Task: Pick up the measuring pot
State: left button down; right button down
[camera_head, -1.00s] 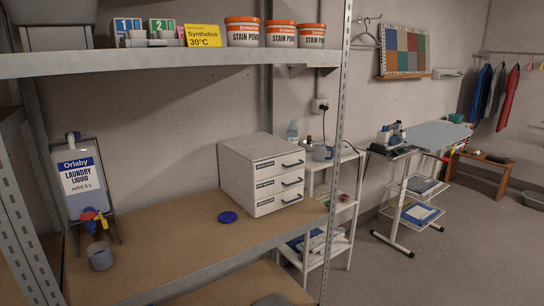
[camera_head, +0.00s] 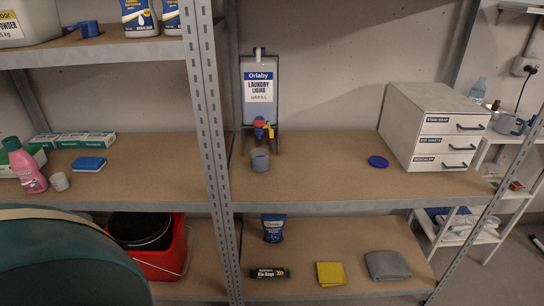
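A small grey pot (camera_head: 260,160), which looks like the measuring pot, stands upright on the middle shelf board. It is just below and in front of the red, blue and yellow tap (camera_head: 263,126) of the Orlaby laundry liquid dispenser (camera_head: 259,90). A second grey-blue pot (camera_head: 507,124) stands on the white trolley at the far right, partly cut off by the drawer box. A small pale cup (camera_head: 60,181) stands at the left beside a pink bottle. Neither of my grippers is in view.
A metal upright (camera_head: 211,150) divides the shelves. A blue lid (camera_head: 378,162) lies right of the pot, before a white drawer box (camera_head: 428,125). The board between is clear. A large dark green rounded object (camera_head: 70,262) fills the lower left, before a red bucket (camera_head: 165,262).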

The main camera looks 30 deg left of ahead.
aim_at(260, 160)
jog(key=i+l+u, duration=0.1)
jog(key=i+u, duration=0.6)
jog(key=i, duration=0.7)
